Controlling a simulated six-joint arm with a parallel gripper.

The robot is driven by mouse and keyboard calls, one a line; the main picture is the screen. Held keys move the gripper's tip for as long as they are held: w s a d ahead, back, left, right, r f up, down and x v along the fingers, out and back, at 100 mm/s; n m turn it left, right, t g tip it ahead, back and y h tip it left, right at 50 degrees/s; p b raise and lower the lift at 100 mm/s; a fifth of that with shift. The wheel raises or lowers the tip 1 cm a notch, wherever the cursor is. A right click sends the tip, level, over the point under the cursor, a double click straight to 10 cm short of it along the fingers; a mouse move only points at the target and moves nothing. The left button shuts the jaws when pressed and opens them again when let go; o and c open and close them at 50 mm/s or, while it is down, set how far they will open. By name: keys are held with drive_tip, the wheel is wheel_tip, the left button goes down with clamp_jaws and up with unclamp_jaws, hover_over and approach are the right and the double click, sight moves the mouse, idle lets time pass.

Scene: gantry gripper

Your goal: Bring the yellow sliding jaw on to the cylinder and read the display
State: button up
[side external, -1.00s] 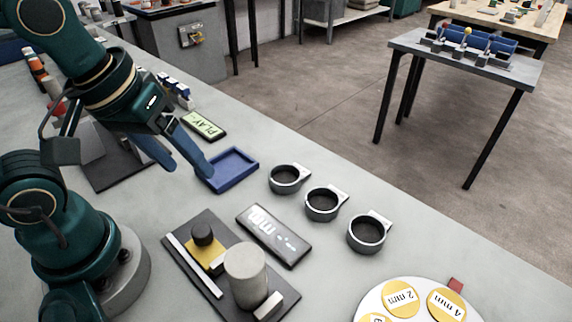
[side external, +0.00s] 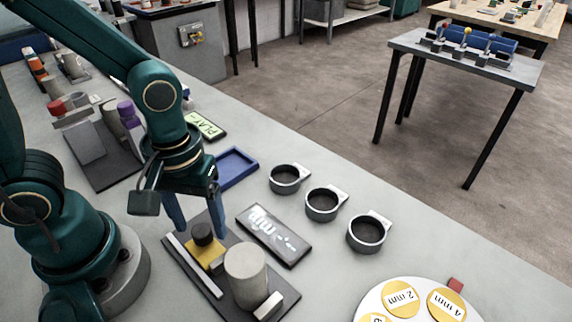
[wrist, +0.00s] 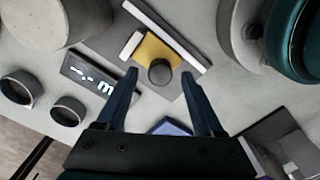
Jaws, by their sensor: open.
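The yellow sliding jaw (side external: 207,256) with its black knob (side external: 202,234) sits on the dark base plate (side external: 273,308) beside a pale rail. The light grey cylinder (side external: 246,272) stands upright on the same plate, apart from the jaw, next to a pale fixed block (side external: 268,306). The display (side external: 272,235) lies behind them and shows dashes and "mm". My gripper (side external: 196,228) is open and empty, pointing down above the jaw's knob. In the wrist view the blue fingers (wrist: 162,82) are on either side of the knob (wrist: 160,71), and the yellow jaw (wrist: 153,50) lies between and beyond their tips.
Three dark round cups (side external: 322,203) stand in a row right of the display. A blue tray (side external: 235,167) lies behind my gripper. A white disc with yellow labels (side external: 400,298) is at the front right. A dark stand with a purple-topped part (side external: 127,112) is at the left.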

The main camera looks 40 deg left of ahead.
drive_tip(key=shift+f, duration=0.3)
clamp_jaws()
idle(1.3)
